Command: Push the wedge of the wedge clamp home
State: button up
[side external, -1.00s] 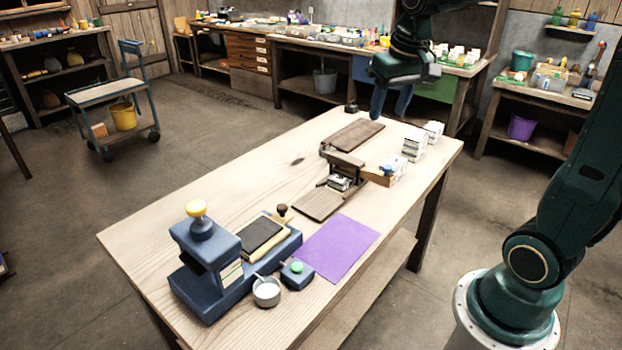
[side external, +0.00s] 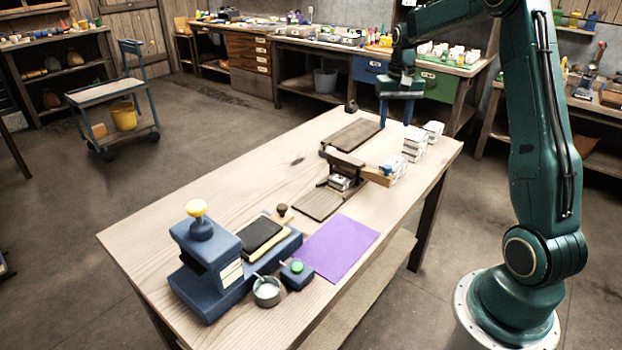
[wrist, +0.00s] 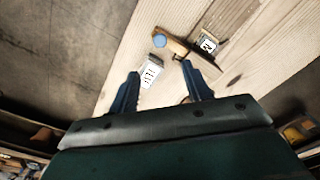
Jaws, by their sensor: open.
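The wedge clamp (side external: 343,160) is a dark wooden frame on the middle of the table, with a small pale block (side external: 340,182) under its bar. The light wooden wedge (side external: 377,176) sticks out of the clamp's right side. In the wrist view the wedge (wrist: 172,42) lies beyond my fingertips, up and slightly right. My gripper (side external: 396,119) is open and empty above the table's far right end, behind the clamp and apart from it. Its two blue fingers (wrist: 160,72) also show in the wrist view. How deep the wedge sits is too small to tell.
White stacked blocks (side external: 414,143) stand along the right edge, near the wedge. A small blue round thing (wrist: 159,40) is beside the wedge. A dark board (side external: 357,134) lies behind the clamp. A purple sheet (side external: 338,248) and a blue press (side external: 207,262) are at the front.

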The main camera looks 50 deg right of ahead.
aim_at(388, 166)
notch_tip(388, 166, down, 14)
jog(key=shift+r, duration=0.1)
dwell(0.9)
grip_shut()
